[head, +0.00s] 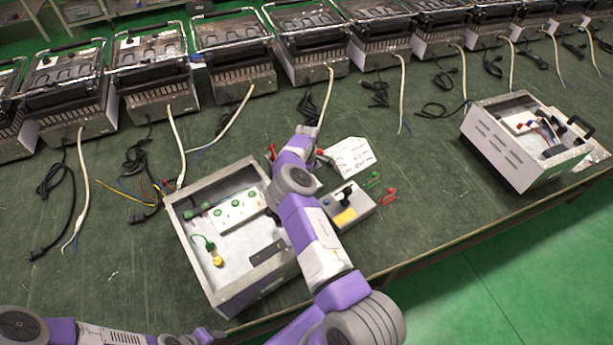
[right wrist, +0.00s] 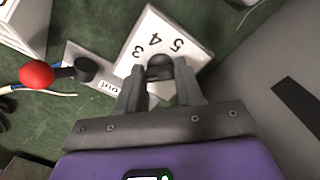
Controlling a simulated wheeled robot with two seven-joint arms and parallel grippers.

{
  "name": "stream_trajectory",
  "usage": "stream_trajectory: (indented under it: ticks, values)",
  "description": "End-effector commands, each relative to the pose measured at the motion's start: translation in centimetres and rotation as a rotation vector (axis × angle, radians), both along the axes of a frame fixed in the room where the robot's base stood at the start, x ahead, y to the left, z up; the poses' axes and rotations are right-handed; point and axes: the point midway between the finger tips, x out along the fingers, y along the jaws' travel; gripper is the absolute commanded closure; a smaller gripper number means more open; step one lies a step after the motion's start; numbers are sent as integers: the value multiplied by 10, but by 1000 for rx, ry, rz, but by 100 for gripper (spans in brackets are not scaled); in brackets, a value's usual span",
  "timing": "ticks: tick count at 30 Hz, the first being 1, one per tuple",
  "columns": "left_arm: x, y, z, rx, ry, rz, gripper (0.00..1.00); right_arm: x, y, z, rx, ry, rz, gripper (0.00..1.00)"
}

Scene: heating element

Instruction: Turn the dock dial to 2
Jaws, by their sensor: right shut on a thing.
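The dock dial (right wrist: 160,67) is a dark round knob on a white plate (right wrist: 178,36) that shows 3, 4 and 5 in the right wrist view. My right gripper (right wrist: 160,76) is shut on the knob, one finger on each side. The fingers and knob hide part of the plate, so 2 and the dial's setting cannot be read. In the head view my right arm hides the gripper and the knob. My left arm lies low at the left of the head view, and its gripper (head: 205,338) is partly cut off at the bottom edge.
An open metal case (head: 180,228) with sockets inside stands left of my right arm. A grey box (head: 362,212) with a yellow part is right of it. A red ball knob (right wrist: 37,75) is beside the dial. Another open case (head: 497,152) stands far right; heaters line the back.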

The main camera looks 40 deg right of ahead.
Motion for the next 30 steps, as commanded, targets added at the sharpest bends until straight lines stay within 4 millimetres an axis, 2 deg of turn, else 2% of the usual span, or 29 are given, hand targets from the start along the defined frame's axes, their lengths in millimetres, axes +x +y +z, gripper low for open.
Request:
stream_trajectory:
  ticks: [11, 12, 17, 26, 30]
  values:
    - [0, 0, 0, 0, 0, 0, 57, 0, 0, 0, 1, -1, -5, 94]
    - [0, 0, 0, 0, 0, 0, 57, 0, 0, 0, 1, -1, -5, 61]
    - [0, 0, 0, 0, 0, 0, 57, 0, 0, 0, 0, 0, -4, 38]
    - [0, 0, 0, 0, 0, 0, 57, 0, 0, 1, 0, 0, -4, 38]
    - [0, 0, 4, 0, 0, 0, 57, 0, 0, 11, -1, -1, -4, 38]
